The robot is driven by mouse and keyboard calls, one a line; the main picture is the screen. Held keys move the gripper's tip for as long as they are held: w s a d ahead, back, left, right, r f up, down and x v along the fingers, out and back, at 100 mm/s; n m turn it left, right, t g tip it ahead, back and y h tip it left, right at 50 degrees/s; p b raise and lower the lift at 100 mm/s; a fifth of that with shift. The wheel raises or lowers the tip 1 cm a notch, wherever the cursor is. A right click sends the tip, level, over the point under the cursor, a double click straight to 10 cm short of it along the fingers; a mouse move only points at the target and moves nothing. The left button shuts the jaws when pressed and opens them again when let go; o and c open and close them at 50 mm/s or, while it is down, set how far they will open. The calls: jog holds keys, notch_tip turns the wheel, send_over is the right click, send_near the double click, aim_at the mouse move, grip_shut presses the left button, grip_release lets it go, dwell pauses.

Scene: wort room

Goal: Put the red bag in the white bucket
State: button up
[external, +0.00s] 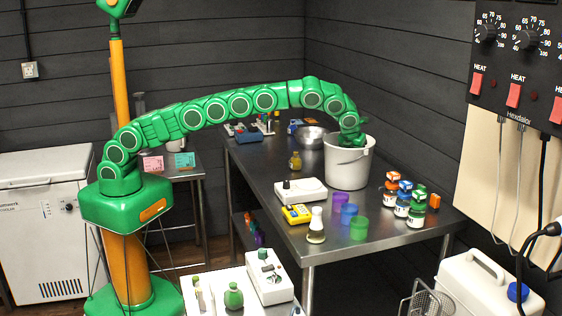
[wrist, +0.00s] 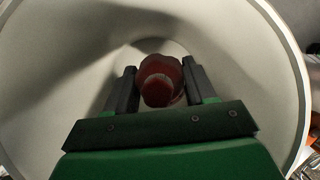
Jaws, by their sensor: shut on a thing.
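The white bucket (external: 347,166) stands on the steel table in the external view, with its mouth facing up. My arm reaches over from the left and my gripper points down into the bucket's mouth, so its fingertips are hidden there. In the wrist view the bucket's pale inner wall (wrist: 60,60) surrounds my gripper (wrist: 160,88). The dark red bag (wrist: 161,80) sits between the two black fingers, which are shut on it. The bag is inside the bucket's rim. I cannot tell whether it touches the bottom.
On the steel table (external: 262,178), a white scale (external: 300,191) and a metal bowl (external: 311,137) stand left of the bucket. Purple, blue and green cups (external: 359,228) and several small bottles (external: 402,199) stand in front and right. A dark wall is behind.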

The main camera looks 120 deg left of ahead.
jog(key=shift+f, duration=2.9)
jog(key=shift+f, duration=0.1)
jog(key=o, duration=0.8)
jog(key=shift+o, duration=0.2)
jog(key=v, duration=1.2)
